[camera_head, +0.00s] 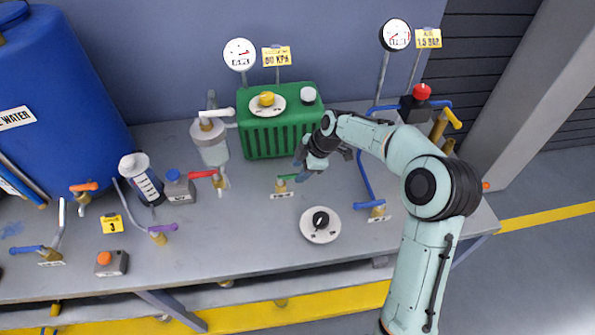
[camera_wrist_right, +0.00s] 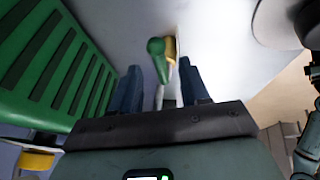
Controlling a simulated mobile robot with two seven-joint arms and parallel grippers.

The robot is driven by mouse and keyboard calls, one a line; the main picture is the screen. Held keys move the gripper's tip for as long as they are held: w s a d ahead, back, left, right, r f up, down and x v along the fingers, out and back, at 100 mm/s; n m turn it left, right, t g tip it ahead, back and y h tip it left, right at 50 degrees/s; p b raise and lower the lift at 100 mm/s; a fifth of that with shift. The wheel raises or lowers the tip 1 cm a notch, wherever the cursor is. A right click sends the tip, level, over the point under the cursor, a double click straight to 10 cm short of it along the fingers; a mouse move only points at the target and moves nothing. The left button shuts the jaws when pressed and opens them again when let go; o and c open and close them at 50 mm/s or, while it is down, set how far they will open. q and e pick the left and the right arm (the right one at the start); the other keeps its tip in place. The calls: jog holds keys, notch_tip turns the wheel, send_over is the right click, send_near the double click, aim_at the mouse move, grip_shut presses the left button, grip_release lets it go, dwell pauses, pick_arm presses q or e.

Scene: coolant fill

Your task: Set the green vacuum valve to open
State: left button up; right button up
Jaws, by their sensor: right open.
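The green vacuum valve (camera_head: 281,187) stands on the grey bench, in front of the green ribbed pump box. It has a small brass body and a green lever (camera_head: 287,177) that points to the right in the head view. My right gripper (camera_head: 300,172) is just beside the lever's end, coming in from the right. In the right wrist view, the green lever (camera_wrist_right: 157,47) and brass body (camera_wrist_right: 171,50) lie ahead between the two blue fingers of the open gripper (camera_wrist_right: 161,70). The lever's end is near the fingertips; whether they touch it I cannot tell. My left gripper is not in view.
The green pump box (camera_head: 280,133) stands close behind the valve. A round black-knobbed dial (camera_head: 320,225) is in front, a blue-handled valve (camera_head: 376,207) to the right, and a red-handled valve (camera_head: 219,178) to the left. Bare bench (camera_head: 250,225) lies in front.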

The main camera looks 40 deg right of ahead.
aim_at(291, 178)
jog(key=shift+x, duration=1.1)
grip_shut()
